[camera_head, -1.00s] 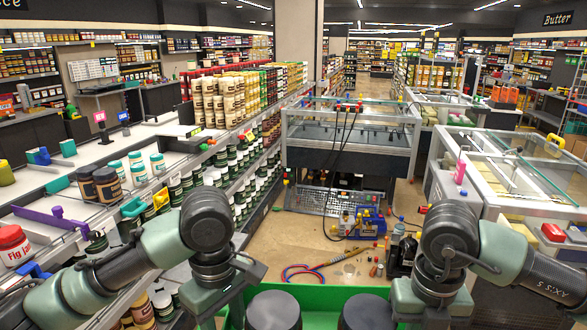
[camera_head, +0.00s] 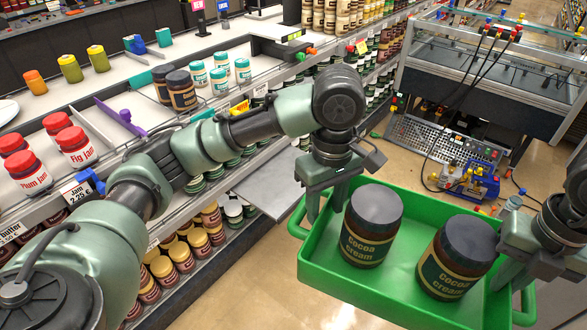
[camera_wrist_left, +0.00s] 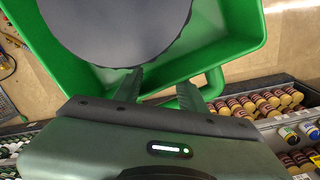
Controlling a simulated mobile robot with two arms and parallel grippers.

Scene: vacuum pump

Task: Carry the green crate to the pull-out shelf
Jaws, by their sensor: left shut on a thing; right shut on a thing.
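The green crate (camera_head: 318,262) hangs at the lower right of the head view, above the floor. It holds two dark-lidded Cocoa cream jars, a left one (camera_head: 371,228) and a right one (camera_head: 452,258), both inside its walls. My left gripper (camera_head: 328,208) is shut on the crate's left side. In the left wrist view its fingers (camera_wrist_left: 155,92) reach the crate's green handle (camera_wrist_left: 205,88). My right gripper (camera_head: 508,275) is shut on the crate's right side; its fingertips are partly hidden. The grey pull-out shelf (camera_head: 272,187) juts from the shelving, left of the crate.
The shelving has jam jars (camera_head: 75,145) on top and rows of jars (camera_head: 185,255) below. A glass-topped cabinet (camera_head: 490,80) stands at upper right. Floor is bare below the shelf.

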